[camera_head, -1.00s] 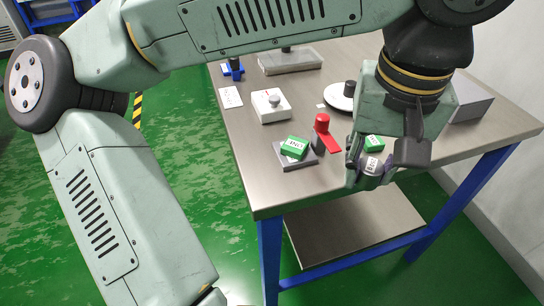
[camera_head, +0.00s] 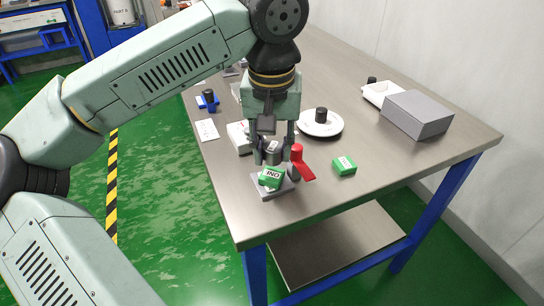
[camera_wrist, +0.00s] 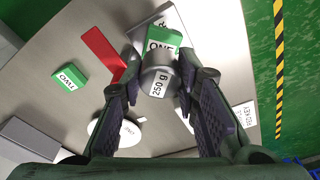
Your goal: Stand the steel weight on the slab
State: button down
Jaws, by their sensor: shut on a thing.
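My gripper (camera_head: 272,154) is shut on the steel weight (camera_head: 272,147), a grey cylinder. In the wrist view the weight (camera_wrist: 158,75) sits between the two fingers with its "250 g" label showing. A small grey slab (camera_head: 284,188) lies near the table's front left edge. In the wrist view the slab (camera_wrist: 182,24) shows behind the green box (camera_wrist: 163,38). The weight is held close above or behind the slab and box; I cannot tell the exact gap.
A white round dish (camera_head: 329,129) and a white block (camera_head: 238,138) stand behind. A large grey box (camera_head: 416,114) is at the right.

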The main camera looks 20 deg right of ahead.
aim_at(272, 162)
jog(key=shift+w+f, duration=0.1)
jog(key=shift+f, duration=1.65)
jog(key=shift+f, duration=0.2)
jog(key=c, duration=1.5)
grip_release()
jog(key=r, duration=0.4)
jog(key=s+r, duration=0.1)
jog(key=r, duration=0.7)
jog(key=shift+s+a+r, duration=0.15)
jog(key=shift+a+r, duration=0.05)
jog(key=shift+a, duration=0.15)
